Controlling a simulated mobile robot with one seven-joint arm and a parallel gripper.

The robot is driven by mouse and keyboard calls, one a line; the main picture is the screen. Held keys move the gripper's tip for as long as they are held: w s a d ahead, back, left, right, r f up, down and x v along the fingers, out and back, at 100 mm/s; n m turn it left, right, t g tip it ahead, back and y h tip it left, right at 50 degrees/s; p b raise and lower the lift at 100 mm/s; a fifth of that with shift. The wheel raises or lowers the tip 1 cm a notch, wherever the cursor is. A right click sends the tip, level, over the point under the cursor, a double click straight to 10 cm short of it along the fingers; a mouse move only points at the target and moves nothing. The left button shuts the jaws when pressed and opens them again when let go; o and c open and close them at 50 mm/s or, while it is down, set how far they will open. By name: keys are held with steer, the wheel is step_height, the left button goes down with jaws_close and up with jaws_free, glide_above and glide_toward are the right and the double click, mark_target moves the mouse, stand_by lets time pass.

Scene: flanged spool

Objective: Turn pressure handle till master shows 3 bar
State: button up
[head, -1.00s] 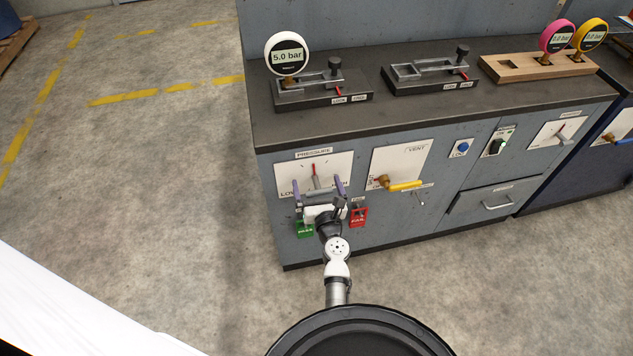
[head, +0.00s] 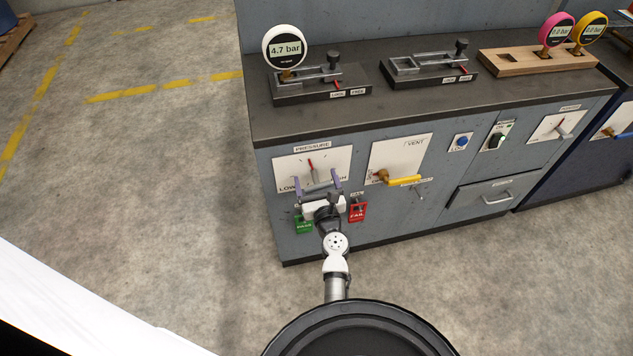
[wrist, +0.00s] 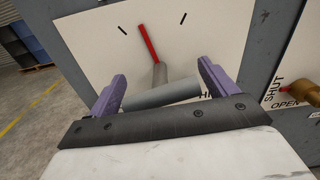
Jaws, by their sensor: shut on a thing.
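The pressure handle (head: 315,177) is a grey lever with a red pointer (head: 311,164) on a white PRESSURE panel (head: 342,161) marked LOW on the left. My gripper (head: 319,182) is shut on the handle, with one purple finger at each side. In the wrist view the grey handle (wrist: 165,93) lies between the fingers, and the red pointer (wrist: 147,44) leans left of upright, between two black ticks. The white round gauge (head: 284,48) on the left bench fixture reads 4.7 bar. I take it as the master, though no label shows this.
A vent panel (head: 412,152) with a yellow-handled valve (head: 403,181) is just right of the handle. Green PASS (head: 304,225) and red FAIL (head: 357,212) tags hang below. A second fixture (head: 430,70) and a wooden rack (head: 515,62) with pink and yellow gauges stand on the bench.

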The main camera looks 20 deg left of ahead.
steer(key=n+b, duration=0.2)
steer(key=n, duration=0.4)
steer(key=shift+f+b, duration=0.1)
steer(key=shift+b, duration=0.3)
steer(key=shift+n+b, duration=0.9)
steer(key=shift+n, duration=1.3)
steer(key=o, duration=0.8)
steer(key=shift+o, duration=0.2)
steer(key=shift+s, duration=0.1)
